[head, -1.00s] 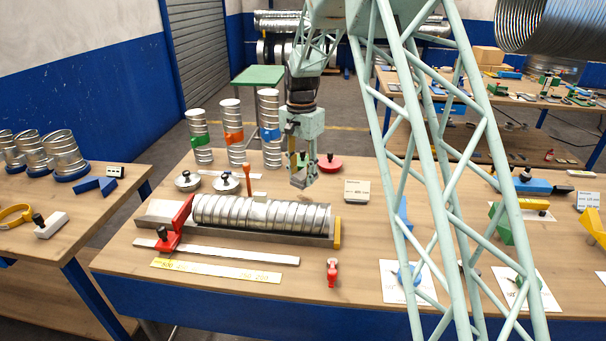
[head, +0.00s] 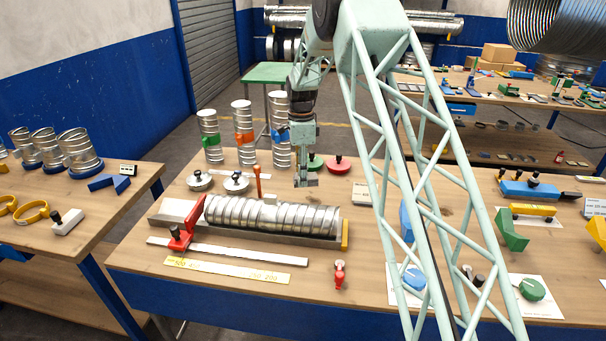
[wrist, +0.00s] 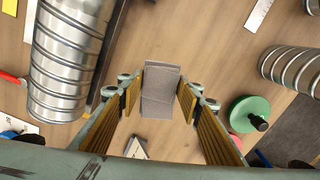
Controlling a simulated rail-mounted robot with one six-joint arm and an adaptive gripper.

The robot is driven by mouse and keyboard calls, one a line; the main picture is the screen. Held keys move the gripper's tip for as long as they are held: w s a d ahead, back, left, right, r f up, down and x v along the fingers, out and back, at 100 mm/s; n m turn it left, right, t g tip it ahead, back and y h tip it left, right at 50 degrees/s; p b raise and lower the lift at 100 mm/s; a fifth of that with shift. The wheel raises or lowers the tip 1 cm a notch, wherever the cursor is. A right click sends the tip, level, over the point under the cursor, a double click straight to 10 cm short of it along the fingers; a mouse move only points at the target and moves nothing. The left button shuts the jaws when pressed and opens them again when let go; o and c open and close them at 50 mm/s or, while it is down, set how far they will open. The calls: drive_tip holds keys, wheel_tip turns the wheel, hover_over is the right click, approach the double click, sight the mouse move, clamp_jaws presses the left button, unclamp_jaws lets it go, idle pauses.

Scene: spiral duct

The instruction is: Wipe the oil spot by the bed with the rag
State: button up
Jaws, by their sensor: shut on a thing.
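My gripper (head: 306,181) hangs above the table behind the right part of the spiral duct (head: 270,215). In the wrist view my gripper (wrist: 161,95) is shut on a grey folded rag (wrist: 160,88), which sits between the two fingers. The duct lies in its long metal bed (head: 180,208), with a red clamp (head: 187,225) at the left end and a yellow end piece (head: 345,235) at the right. The duct also shows at the left of the wrist view (wrist: 68,60). I cannot make out the oil spot in either view.
Red (head: 338,164) and green (wrist: 248,115) knobbed discs stand close to the gripper. Upright ducts (head: 244,133) and lidded metal pieces (head: 236,183) stand behind the bed. A steel strip (head: 225,251), yellow rule (head: 230,271) and red tool (head: 339,274) lie in front.

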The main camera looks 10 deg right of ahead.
drive_tip(key=shift+w+f+m, duration=0.5)
drive_tip(key=shift+w+m, duration=0.1)
drive_tip(key=shift+m, duration=0.3)
drive_tip(key=shift+f, duration=0.1)
